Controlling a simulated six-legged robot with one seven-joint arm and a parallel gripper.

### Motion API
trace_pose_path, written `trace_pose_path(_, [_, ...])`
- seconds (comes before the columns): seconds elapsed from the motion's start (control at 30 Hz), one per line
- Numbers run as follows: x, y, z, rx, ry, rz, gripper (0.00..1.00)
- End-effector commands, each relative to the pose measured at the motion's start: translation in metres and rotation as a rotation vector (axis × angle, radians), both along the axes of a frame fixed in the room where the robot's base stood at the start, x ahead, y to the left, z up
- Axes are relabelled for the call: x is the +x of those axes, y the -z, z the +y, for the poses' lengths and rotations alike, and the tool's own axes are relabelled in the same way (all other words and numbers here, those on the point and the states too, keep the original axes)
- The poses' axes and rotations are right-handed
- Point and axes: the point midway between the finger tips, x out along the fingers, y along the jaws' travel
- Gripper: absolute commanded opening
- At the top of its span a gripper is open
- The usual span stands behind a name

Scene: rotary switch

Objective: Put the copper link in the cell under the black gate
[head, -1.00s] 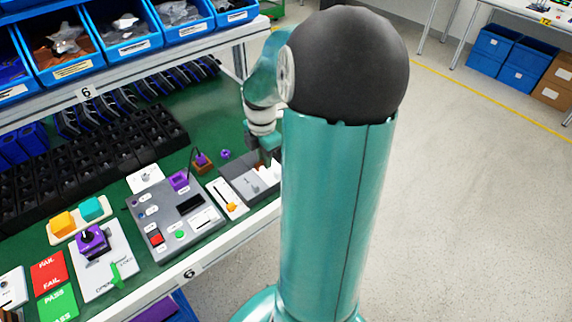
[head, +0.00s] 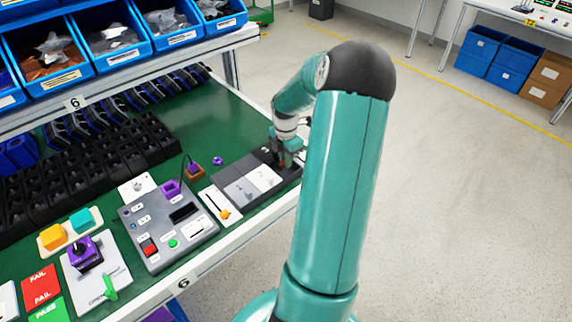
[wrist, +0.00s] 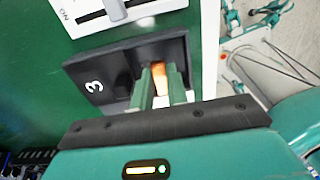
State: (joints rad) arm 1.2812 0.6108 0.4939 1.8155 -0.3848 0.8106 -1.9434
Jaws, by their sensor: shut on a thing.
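My gripper (wrist: 163,84) is shut on the copper link (wrist: 158,78), which shows as an orange piece between the two green fingers. The fingertips are over the dark cell with the white 3 (wrist: 94,86) beside it, and the link seems at least partly inside its walls. I cannot tell whether it touches the floor. In the head view my gripper (head: 286,160) is at the far right end of a long tray. The tray shows a grey panel (head: 240,191), a white panel (head: 264,178) and a dark end section. I cannot clearly make out a separate black gate.
A white slider plate (head: 221,205) and a grey control box (head: 170,222) stand left of the tray. A purple knob (head: 217,161) is behind it. Black racks (head: 90,165) and blue bins (head: 110,40) are farther back. The bench's front edge is close to the tray.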

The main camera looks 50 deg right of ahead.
Motion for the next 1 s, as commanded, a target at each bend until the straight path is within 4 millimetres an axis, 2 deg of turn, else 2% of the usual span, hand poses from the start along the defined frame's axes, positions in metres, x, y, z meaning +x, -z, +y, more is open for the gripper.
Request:
trace_pose_path(0.2, [0.000, 0.030, -0.002, 0.004, 0.000, 0.002, 0.00])
trace_pose_path(0.6, [0.001, 0.037, -0.002, 0.001, 0.000, 0.001, 0.00])
trace_pose_path(0.63, [0.001, 0.037, -0.002, 0.000, 0.000, 0.000, 0.19])
trace_pose_path(0.67, [0.001, 0.037, -0.002, 0.000, 0.001, 0.000, 0.24])
trace_pose_path(1.0, [0.000, 0.034, -0.003, 0.000, 0.001, 0.000, 0.24])
